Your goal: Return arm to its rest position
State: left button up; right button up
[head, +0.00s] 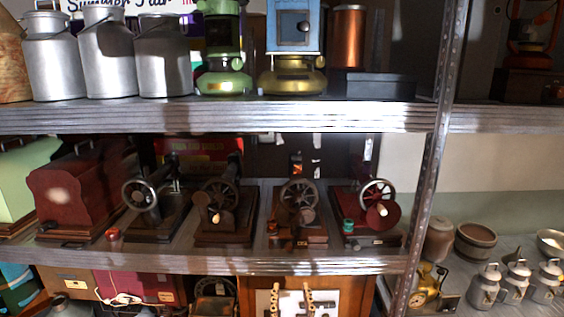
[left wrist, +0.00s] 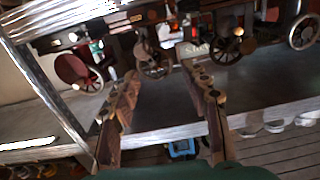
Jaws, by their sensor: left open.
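My left gripper (head: 291,299) shows at the bottom edge of the head view, with only its two fingertips in sight. They stand apart in front of the lower shelf area, below the row of sewing machines. In the left wrist view both fingers of my left gripper (left wrist: 164,95) are spread, with nothing between them. They point toward the shelf with the machines. My right gripper is not in view.
Several old sewing machines (head: 298,207) stand on the middle shelf (head: 230,263). Metal milk cans (head: 108,55) and lanterns (head: 222,50) stand on the upper shelf (head: 230,117). A metal upright (head: 432,150) divides the racks. Small cans (head: 487,286) stand at lower right.

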pick_arm(q)
jog(key=s+a+f+n+g+y+b, duration=0.1)
jog(key=s+a+f+g+y, duration=0.15)
jog(key=a+f, duration=0.45)
jog(key=s+a+f+g+y+b, duration=0.15)
jog(key=a+f+g, duration=0.25)
jog(key=a, duration=0.7)
jog(key=s+a+f+m+g+h+b, duration=0.1)
jog(key=s+a+f+g+h+b, duration=0.1)
jog(key=s+f, duration=0.5)
jog(key=s+g+h+b, duration=0.1)
jog(key=s+g+h, duration=0.1)
jog(key=s, duration=0.2)
jog(key=shift+s+f, duration=0.15)
jog(key=shift+f, duration=0.2)
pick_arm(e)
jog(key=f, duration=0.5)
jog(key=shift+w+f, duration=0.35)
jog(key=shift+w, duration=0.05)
pick_arm(q)
jog(key=shift+f, duration=0.1)
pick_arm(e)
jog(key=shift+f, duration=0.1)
